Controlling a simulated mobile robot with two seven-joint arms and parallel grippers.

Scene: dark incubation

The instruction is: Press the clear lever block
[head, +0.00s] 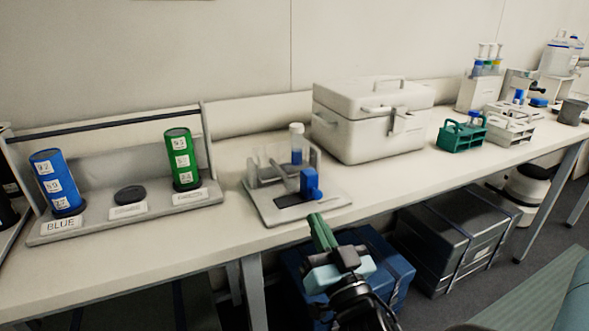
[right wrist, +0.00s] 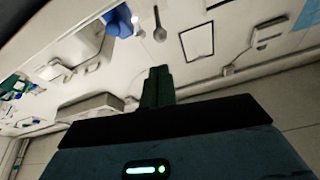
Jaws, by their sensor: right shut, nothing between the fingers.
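A grey base plate (head: 275,213) near the bench's front edge carries a small stand with clear, see-through parts (head: 265,168). A white-capped tube with blue in it (head: 297,143) stands upright there. A blue lever block (head: 310,184) sits at its front right, beside a dark slot; a blue part, likely this block, shows in the right wrist view (right wrist: 119,22). I cannot tell which part is the clear lever block. My right gripper (head: 317,222) has its green fingers together and empty, just in front of the plate and apart from the blue block. My left gripper is out of view.
Left is a rack (head: 130,222) with blue and green numbered cylinders and a black disc. A white lidded case (head: 370,120) stands behind right, then a green tube rack (head: 461,136). Dark boxes (head: 455,235) lie under the bench. The bench front between rack and plate is clear.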

